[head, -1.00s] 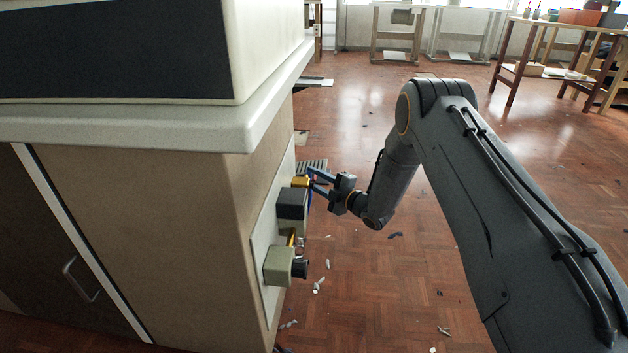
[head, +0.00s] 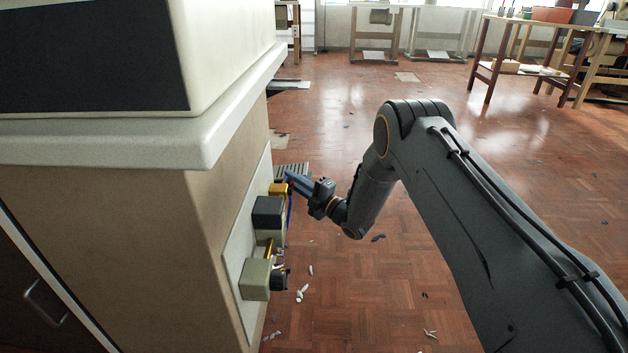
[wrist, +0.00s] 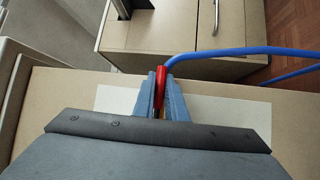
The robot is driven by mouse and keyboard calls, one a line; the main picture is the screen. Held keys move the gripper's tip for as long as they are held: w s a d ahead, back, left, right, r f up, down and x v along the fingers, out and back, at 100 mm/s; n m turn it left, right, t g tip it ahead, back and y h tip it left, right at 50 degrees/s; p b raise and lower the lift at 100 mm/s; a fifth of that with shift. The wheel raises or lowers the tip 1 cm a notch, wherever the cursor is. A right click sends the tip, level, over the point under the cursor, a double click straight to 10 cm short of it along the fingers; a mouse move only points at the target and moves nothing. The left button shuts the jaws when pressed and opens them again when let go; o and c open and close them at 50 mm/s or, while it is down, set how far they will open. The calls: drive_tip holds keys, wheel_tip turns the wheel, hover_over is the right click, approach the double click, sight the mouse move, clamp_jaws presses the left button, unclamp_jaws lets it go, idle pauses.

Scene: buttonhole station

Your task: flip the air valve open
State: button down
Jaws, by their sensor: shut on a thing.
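The air valve (head: 277,189) shows as a small brass-coloured body at the top of a pale panel on the cabinet's side. Its red lever (wrist: 160,88) stands between the two blue-grey fingers in the wrist view. My gripper (head: 290,179) reaches the valve from the right and is shut on the red lever; it also shows in the wrist view (wrist: 161,84). The fingers hide the lever in the head view. The lever's angle to the valve body cannot be told.
A blue hose (wrist: 240,51) runs right from near the fingertips. Below the valve, a dark-fronted box (head: 268,213) and a grey-green box (head: 255,278) stick out from the panel (head: 238,240). The countertop (head: 215,140) overhangs above. The floor (head: 400,260) at right is open, with scraps.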

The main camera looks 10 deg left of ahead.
drive_tip(key=c, duration=1.8)
unclamp_jaws()
drive_tip(key=shift+d, duration=0.1)
drive_tip(key=p+v, duration=0.3)
drive_tip(key=v, duration=0.4)
drive_tip(key=shift+s+d, duration=0.25)
